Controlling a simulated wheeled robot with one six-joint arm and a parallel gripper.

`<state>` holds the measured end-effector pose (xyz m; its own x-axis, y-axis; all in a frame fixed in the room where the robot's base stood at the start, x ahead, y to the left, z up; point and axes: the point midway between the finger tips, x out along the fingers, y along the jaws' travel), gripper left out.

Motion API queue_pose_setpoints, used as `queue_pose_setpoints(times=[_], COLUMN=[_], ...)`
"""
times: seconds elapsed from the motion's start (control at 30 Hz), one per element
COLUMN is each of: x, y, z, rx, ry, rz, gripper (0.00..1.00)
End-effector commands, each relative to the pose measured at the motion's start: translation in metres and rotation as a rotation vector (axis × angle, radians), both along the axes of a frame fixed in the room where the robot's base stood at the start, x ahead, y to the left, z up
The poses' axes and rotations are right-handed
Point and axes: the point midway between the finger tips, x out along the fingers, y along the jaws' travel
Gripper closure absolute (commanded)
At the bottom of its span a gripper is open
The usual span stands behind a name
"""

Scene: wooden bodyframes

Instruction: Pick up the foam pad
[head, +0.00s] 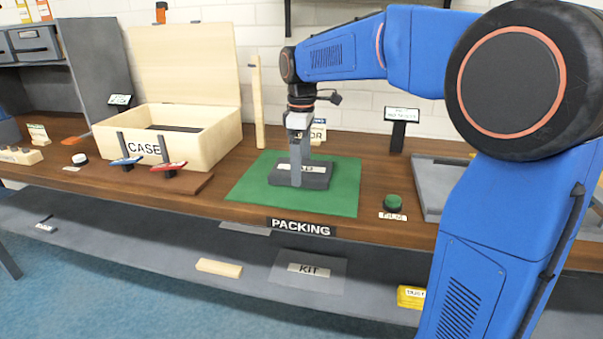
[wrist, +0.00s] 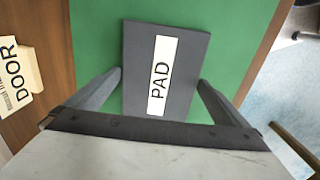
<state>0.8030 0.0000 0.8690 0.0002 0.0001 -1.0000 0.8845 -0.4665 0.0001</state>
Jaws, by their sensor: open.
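The foam pad (head: 316,180) is a dark grey block with a white label. It lies flat on the green mat (head: 342,201) on the wooden bench. In the wrist view the pad (wrist: 193,93) shows its label reading PAD. My gripper (head: 297,184) points down over the pad in the head view and hides part of its label. In the wrist view my gripper (wrist: 158,80) is open, with one finger on each side of the pad's near part. Whether the fingers touch the pad I cannot tell.
An open wooden case (head: 205,143) stands at the left, with blue and red handled items before it. A DOOR sign (wrist: 15,80) stands beside the mat. A green button (head: 393,202) and a grey tray (head: 432,185) are at the right. A lower shelf holds a KIT sheet (head: 308,282).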

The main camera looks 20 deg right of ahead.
Motion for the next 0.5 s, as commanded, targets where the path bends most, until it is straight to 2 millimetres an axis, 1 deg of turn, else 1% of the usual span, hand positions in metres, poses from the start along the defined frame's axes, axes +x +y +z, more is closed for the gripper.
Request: queue_pose_setpoints(times=[0.1, 0.3, 0.33, 0.43, 0.5], x=[-0.0003, -0.0001, -0.0001, -0.0001, -0.0001], y=[0.0001, 0.0, 0.0, 0.0, 0.0], z=[-0.006, -0.0066, -0.0066, -0.0065, -0.0065], rx=[0.0, 0.0, 0.0, 0.0, 0.0], ry=[0.001, 0.0, 0.0, 0.0, 0.0], rz=[0.0, 0.0, 0.0, 0.0, 0.0], gripper=[0.0, 0.0, 0.02, 0.26, 0.28])
